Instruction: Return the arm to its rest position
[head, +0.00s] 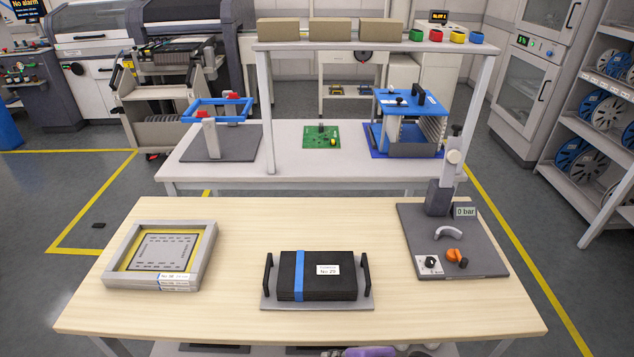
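Neither of my grippers shows in the head view, and no arm of mine can be made out for sure. On the wooden table (205,318) in front of me, a black case with a blue strap and a "No 29" label (310,275) lies on a grey tray with two black handles. Nothing holds it. At the bottom edge, below the table front, a purple and grey shape (370,352) is cut off by the frame, and I cannot tell what it is.
A stack of grey frames (205,255) lies at the table's left. A dark plate with an upright device and "0 bar" display (465,212) stands at its right. Behind is a white bench (290,165) with an overhead shelf. Bare table lies between the items.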

